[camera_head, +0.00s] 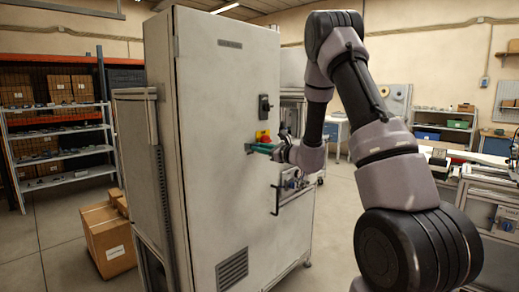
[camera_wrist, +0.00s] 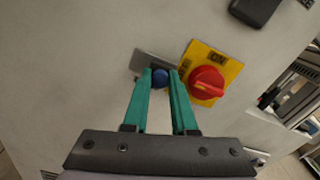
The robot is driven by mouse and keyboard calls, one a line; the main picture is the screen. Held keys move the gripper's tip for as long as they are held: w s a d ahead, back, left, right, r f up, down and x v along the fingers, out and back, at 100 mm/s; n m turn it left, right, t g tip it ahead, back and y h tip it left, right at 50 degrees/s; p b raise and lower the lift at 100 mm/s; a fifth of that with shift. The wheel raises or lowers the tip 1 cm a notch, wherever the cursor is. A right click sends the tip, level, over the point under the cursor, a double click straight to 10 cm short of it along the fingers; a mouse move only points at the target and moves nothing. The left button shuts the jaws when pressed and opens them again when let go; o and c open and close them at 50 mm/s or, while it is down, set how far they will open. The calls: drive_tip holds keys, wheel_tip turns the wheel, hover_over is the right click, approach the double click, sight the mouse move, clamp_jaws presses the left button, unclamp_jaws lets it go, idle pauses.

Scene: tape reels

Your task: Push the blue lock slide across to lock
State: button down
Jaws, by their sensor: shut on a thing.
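The blue lock slide (camera_wrist: 160,76) shows in the wrist view as a round blue knob on a grey metal plate (camera_wrist: 147,60) fixed to the cabinet door. My gripper (camera_wrist: 161,73) has green fingers, and their tips are shut on the blue knob from both sides. To its right is a red rotary switch (camera_wrist: 207,83) on a yellow plate (camera_wrist: 222,60) marked ON. In the head view my gripper (camera_head: 251,147) reaches the cabinet front just below the red and yellow switch (camera_head: 263,135). The knob is hidden there by the fingers.
The tall grey cabinet (camera_head: 215,110) stands in the middle of the room. A black handle (camera_head: 264,106) is above the switch. A bar rail (camera_head: 291,194) sticks out below my gripper. Cardboard boxes (camera_head: 108,240) stand on the floor at left, near a shelf (camera_head: 60,130).

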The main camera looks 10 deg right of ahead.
drive_tip(key=shift+w+d, duration=0.4)
drive_tip(key=shift+d, duration=0.2)
drive_tip(key=c, duration=0.7)
unclamp_jaws()
drive_tip(key=shift+d, duration=0.1)
